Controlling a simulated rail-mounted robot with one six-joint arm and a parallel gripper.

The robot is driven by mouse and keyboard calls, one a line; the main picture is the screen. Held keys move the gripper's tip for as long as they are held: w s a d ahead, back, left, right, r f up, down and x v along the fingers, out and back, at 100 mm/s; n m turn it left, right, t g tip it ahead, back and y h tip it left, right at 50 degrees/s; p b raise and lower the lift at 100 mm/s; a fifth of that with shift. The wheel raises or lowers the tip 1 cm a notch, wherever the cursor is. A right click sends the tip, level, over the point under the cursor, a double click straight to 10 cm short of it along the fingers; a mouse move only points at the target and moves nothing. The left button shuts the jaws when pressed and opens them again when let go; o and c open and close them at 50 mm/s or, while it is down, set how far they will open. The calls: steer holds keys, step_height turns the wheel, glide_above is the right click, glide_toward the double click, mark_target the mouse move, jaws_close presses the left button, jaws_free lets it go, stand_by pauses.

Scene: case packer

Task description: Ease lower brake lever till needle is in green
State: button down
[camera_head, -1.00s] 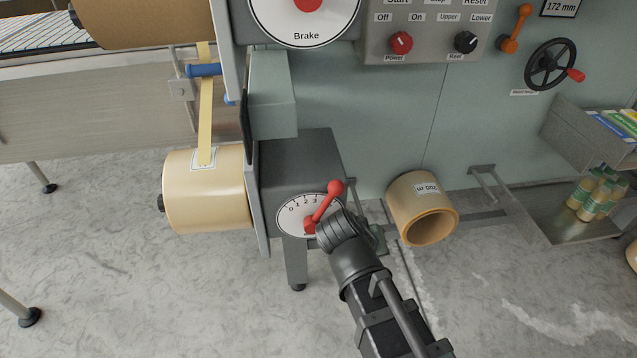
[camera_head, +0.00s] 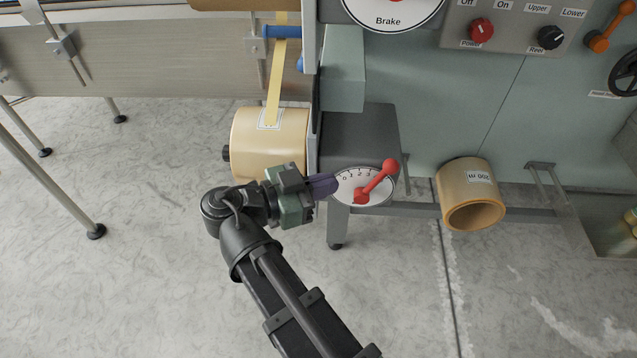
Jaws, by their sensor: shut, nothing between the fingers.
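The lower brake lever (camera_head: 376,182) is red with a ball knob and sits on a white numbered dial (camera_head: 347,188). It points up and right, past the visible low numbers. My gripper (camera_head: 325,187) is shut and empty, with its purple-grey fingers at the dial's left edge, on the side of the lever away from the knob. It appears apart from the lever; whether it touches the dial is unclear. The round Brake gauge (camera_head: 388,21) is cut off by the top edge, so its needle and green zone are not in view.
A tan tape roll (camera_head: 268,140) hangs just behind my gripper, its tape running up past a blue roller (camera_head: 281,31). A control panel (camera_head: 515,28) is above. Floor at lower left is clear.

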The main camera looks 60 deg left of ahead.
steer(key=x, duration=0.9)
steer(key=shift+w+d+b, duration=0.15)
steer(key=shift+w+b, duration=0.2)
steer(key=shift+b, duration=0.05)
steer(key=shift+w+d+r+g+p, duration=0.15)
steer(key=shift+w+d+g+p, duration=0.15)
steer(key=shift+w+p, duration=0.15)
steer(key=shift+w+f, duration=0.25)
steer(key=p, duration=0.3)
glide_toward(385, 171)
steer(key=s, duration=0.1)
steer(key=s+r, duration=0.1)
steer(key=s, duration=0.1)
steer(key=s+r, duration=0.1)
steer(key=shift+s+a, duration=0.35)
steer(key=shift+a, duration=0.05)
